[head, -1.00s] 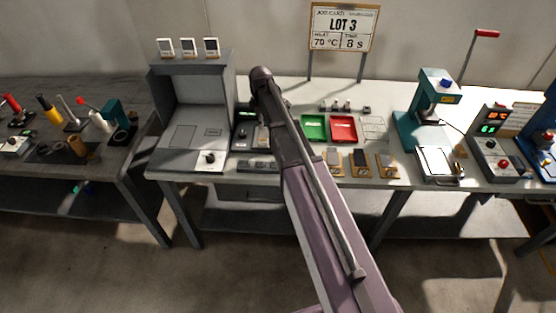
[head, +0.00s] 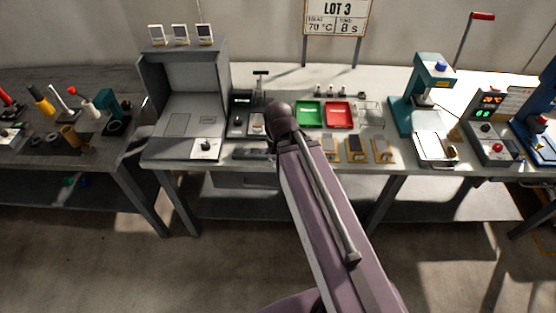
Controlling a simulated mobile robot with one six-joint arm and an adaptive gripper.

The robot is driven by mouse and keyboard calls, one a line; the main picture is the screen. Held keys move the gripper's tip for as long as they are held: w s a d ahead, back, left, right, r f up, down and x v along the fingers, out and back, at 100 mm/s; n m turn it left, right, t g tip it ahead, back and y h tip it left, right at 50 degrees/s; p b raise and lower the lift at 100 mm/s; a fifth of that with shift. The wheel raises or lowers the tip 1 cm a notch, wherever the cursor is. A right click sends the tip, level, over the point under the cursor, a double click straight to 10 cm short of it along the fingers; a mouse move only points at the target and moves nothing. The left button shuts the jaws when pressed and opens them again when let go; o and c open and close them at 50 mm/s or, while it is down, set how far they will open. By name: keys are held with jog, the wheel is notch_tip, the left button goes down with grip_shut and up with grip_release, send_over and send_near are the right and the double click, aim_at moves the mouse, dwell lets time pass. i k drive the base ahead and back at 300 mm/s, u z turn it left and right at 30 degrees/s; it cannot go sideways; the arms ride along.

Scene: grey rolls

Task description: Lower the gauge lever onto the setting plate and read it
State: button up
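A small stand with a dark T-shaped top (head: 261,75) rises at the back of the bench, left of the green tray; it looks like the gauge with its lever, but it is too small to tell the lever's position. A small light plate (head: 257,123) lies in front of it, partly hidden by my arm; I cannot tell whether it is the setting plate. A dark box with a green display (head: 241,101) stands just to the left; its reading is not legible. My arm reaches up to the bench front, and its dark rounded joint covers the area right of the plate. My gripper does not show.
A grey booth (head: 185,90) stands left. A green tray (head: 309,113) and a red tray (head: 338,114) lie right of my arm, with framed samples (head: 357,149) in front. A teal press (head: 428,85) and a control box (head: 490,128) stand further right.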

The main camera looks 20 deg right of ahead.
aim_at(258, 89)
jog(key=k, duration=0.65)
jog(key=z, duration=0.35)
jog(key=i, duration=1.5)
jog(key=u, duration=0.35)
